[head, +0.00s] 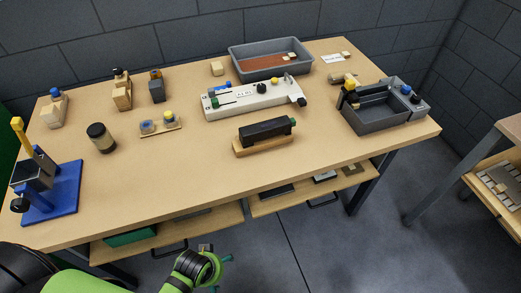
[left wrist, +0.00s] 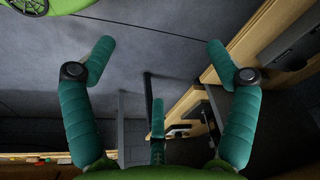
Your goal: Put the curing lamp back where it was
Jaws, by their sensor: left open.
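A long black block with a green end (head: 268,131), which looks like the curing lamp, lies on a wooden cradle (head: 262,149) at the middle front of the table. My left gripper (head: 222,272) is low in front of the table, below the tabletop edge and apart from the lamp. In the left wrist view its teal fingers (left wrist: 160,50) are spread wide with nothing between them. The lamp does not show in that view. My right gripper is not in view.
Two drawers (head: 170,235) under the tabletop stand partly open near my left gripper. A white fixture (head: 250,100), a grey tray (head: 240,60) and a grey bin (head: 375,118) stand behind and right of the lamp. A blue-based press (head: 65,195) is at left.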

